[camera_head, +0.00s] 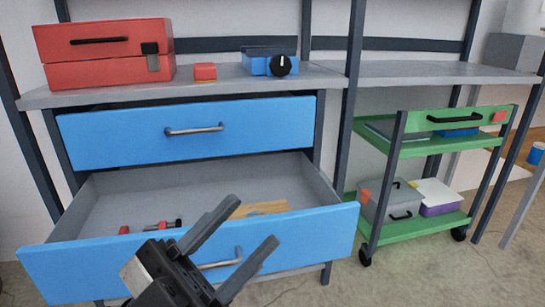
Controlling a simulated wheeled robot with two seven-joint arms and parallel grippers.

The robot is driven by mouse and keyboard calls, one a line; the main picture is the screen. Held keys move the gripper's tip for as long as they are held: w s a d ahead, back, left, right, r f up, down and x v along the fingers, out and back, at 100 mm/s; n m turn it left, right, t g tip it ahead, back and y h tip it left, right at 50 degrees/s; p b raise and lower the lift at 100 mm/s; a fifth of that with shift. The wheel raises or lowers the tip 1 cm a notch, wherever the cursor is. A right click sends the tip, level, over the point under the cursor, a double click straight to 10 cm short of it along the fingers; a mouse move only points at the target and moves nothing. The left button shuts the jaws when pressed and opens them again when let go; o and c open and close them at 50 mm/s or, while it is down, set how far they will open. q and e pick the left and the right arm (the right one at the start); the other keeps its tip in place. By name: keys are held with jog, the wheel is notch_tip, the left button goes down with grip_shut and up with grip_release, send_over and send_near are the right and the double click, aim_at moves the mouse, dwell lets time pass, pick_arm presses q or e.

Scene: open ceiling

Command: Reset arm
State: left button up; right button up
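My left gripper (240,240) is in the lower middle of the head view. Its two grey fingers are spread apart with nothing between them. It is in front of the open lower drawer (70,270), and one finger partly covers the drawer's handle (228,261). From this view I cannot tell whether it touches the handle or the drawer front. My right gripper is not in view.
The open drawer holds small red and dark items (165,224) and a tan piece (262,208). The upper blue drawer (190,130) is shut. A red toolbox (105,50) and a blue box (268,63) stand on the workbench (215,84). A green cart (425,228) stands right.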

pick_arm(q)
jog(key=a+f+n+t+y+b, duration=0.2)
jog(key=a+f+n+y+b, duration=0.1)
jog(key=f+n+y, duration=1.3)
jog(key=s+a+r+g+y+p, duration=0.2)
jog(key=a+r+p, duration=0.3)
jog(key=p, duration=2.5)
jog(key=shift+a+r+n+g+y+p, duration=0.3)
jog(key=shift+a+g+y, duration=0.2)
jog(key=shift+a+g, duration=0.5)
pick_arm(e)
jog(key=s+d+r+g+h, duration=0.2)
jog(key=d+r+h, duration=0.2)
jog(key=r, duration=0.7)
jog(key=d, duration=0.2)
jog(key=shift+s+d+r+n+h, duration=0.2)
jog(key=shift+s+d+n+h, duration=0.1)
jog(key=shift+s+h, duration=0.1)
pick_arm(q)
jog(key=shift+w+a, duration=0.1)
